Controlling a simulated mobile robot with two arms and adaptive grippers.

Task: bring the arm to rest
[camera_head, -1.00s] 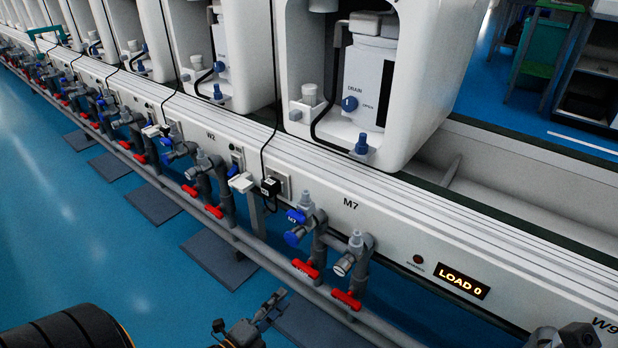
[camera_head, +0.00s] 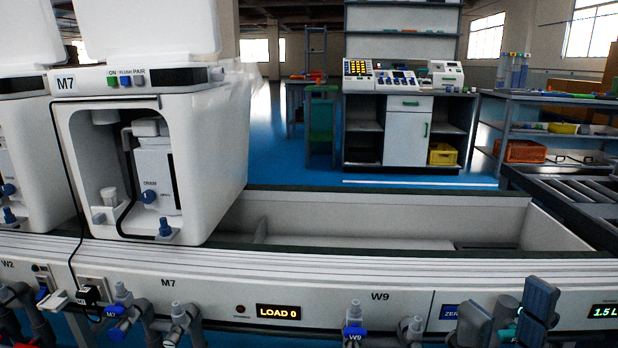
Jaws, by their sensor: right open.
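My right gripper (camera_head: 506,316) is at the bottom right, in front of the test line's front panel. My left gripper is out of view.
The white bench front (camera_head: 200,291) runs across the foreground, with blue-capped valves (camera_head: 354,331) along it. A white toilet unit (camera_head: 215,150) stands at left, beside an empty trough (camera_head: 390,216). Behind are a cabinet (camera_head: 408,130) and a shelf rack (camera_head: 560,135), with blue floor between.

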